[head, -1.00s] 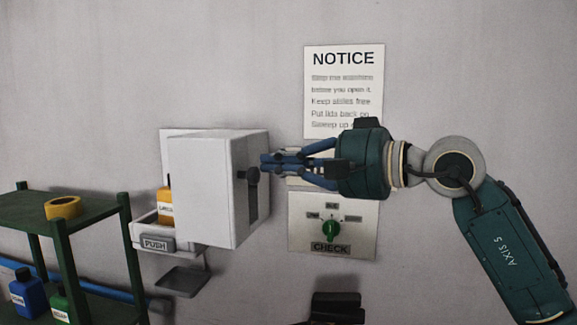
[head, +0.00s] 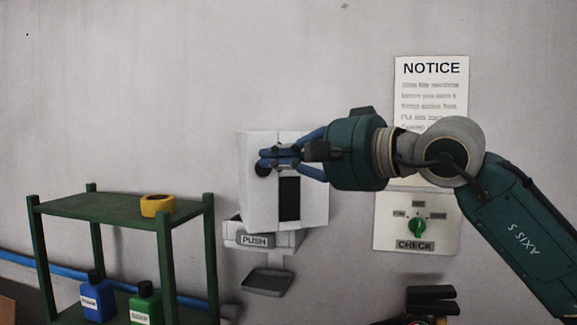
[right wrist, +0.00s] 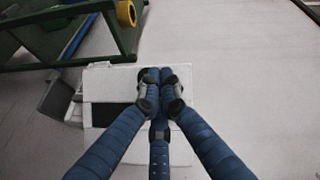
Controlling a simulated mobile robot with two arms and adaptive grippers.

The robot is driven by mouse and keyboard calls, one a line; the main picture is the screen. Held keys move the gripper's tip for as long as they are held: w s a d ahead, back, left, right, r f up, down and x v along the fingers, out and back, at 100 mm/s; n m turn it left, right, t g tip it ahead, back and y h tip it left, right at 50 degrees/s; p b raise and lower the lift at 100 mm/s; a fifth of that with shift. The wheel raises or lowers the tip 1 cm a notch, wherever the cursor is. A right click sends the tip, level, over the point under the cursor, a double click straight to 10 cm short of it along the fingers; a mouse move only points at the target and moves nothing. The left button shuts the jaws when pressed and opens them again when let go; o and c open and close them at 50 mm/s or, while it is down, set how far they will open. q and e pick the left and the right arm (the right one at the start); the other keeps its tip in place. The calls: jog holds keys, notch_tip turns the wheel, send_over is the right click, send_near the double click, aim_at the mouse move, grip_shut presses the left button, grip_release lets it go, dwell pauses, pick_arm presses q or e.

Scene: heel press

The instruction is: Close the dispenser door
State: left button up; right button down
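The white dispenser (head: 256,202) hangs on the wall in the head view. My right gripper (head: 270,158) is in front of the door by the knob. In the right wrist view its blue fingers (right wrist: 162,82) are together at the tips over the white door (right wrist: 120,82), with nothing visible between them. My left gripper is out of view.
Below the door are the PUSH lever (head: 255,240) and a grey drip tray (head: 267,281). A green shelf (head: 105,207) at left holds yellow tape (head: 157,205), with blue (head: 97,297) and green (head: 146,303) bottles below. A CHECK dial panel (head: 440,230) is at right.

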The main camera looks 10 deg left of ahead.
aim_at(255, 158)
jog(key=a, duration=0.2)
jog(key=a+b, duration=0.1)
jog(key=shift+w+a+f, duration=0.15)
jog(key=shift+w+a, duration=0.2)
jog(key=shift+w, duration=0.05)
jog(key=w+a+m+t+h+b, duration=0.1)
jog(key=w+a+m+t+h, duration=0.1)
jog(key=a, duration=0.5)
jog(key=w+m+t, duration=0.1)
jog(key=w, duration=0.1)
jog(key=shift+w+a+h, duration=0.2)
jog(key=shift+w+h, duration=0.1)
jog(key=shift+h, duration=0.1)
jog(key=shift+a, duration=0.1)
jog(key=shift+r, duration=0.2)
